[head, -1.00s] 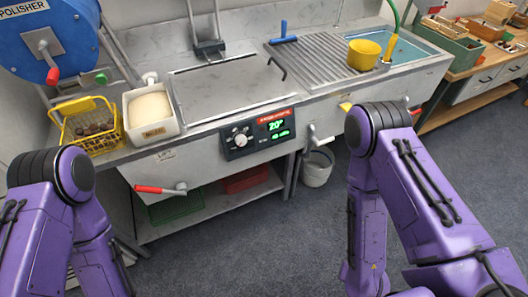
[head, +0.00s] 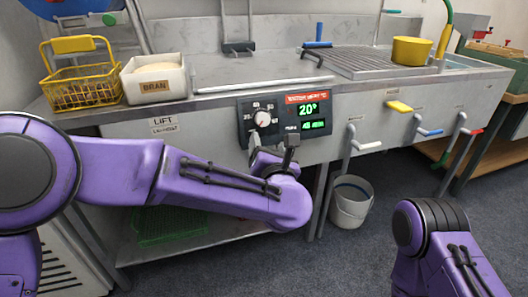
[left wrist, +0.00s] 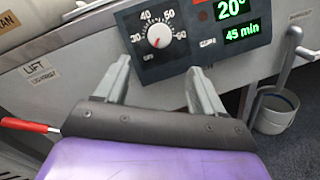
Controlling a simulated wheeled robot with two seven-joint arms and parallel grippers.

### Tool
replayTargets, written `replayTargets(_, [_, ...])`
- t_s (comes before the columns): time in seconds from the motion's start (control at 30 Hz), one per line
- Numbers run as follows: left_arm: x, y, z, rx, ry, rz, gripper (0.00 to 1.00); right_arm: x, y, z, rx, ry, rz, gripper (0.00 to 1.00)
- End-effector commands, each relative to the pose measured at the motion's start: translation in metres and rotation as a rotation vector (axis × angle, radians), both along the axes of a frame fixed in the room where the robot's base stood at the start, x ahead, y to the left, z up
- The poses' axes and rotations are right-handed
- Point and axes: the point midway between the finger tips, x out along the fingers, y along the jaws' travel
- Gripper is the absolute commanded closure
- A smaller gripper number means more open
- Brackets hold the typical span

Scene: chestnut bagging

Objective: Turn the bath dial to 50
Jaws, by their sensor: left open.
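The bath dial (head: 262,118) is a white round knob on a dark control panel (head: 244,112) at the front of the metal bath. In the left wrist view the dial (left wrist: 158,36) has marks 30, 40, 50 and 60 around it. A small red mark shows on its face; which number it points to is unclear. The green display (left wrist: 240,8) reads 20°, with 45 min below. My left gripper (head: 272,143) is open and empty just below the dial. In the left wrist view its fingers (left wrist: 160,68) are spread below the knob, apart from it. My right gripper is out of view.
A bran box (head: 153,82) and a yellow wire basket (head: 84,96) stand on the left of the counter. A yellow pot (head: 411,51) sits at the right. Several levers, one with a blue grip (head: 430,132), stick out along the front. A bucket (head: 350,204) stands below.

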Motion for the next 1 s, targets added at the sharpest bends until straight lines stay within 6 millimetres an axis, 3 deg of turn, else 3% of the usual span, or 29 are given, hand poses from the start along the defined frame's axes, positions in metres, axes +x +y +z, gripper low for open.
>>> replayTargets(0.17, [0.020, 0.001, 0.006, -0.031, -0.013, 0.005, 0.31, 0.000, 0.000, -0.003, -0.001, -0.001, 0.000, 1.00])
replayTargets(0.5, [0.090, 0.011, 0.005, -0.026, -0.011, 0.003, 0.31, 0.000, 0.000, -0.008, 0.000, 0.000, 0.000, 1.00])
replayTargets(0.67, [0.103, 0.013, 0.005, -0.024, -0.011, 0.003, 0.31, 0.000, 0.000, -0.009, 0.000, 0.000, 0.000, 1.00])
replayTargets(0.9, [0.104, 0.013, 0.005, -0.023, -0.011, 0.002, 0.31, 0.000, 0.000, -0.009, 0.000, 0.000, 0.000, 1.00])
replayTargets(1.0, [0.104, 0.013, 0.005, -0.023, -0.011, 0.002, 0.64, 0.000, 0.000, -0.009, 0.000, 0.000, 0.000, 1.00])
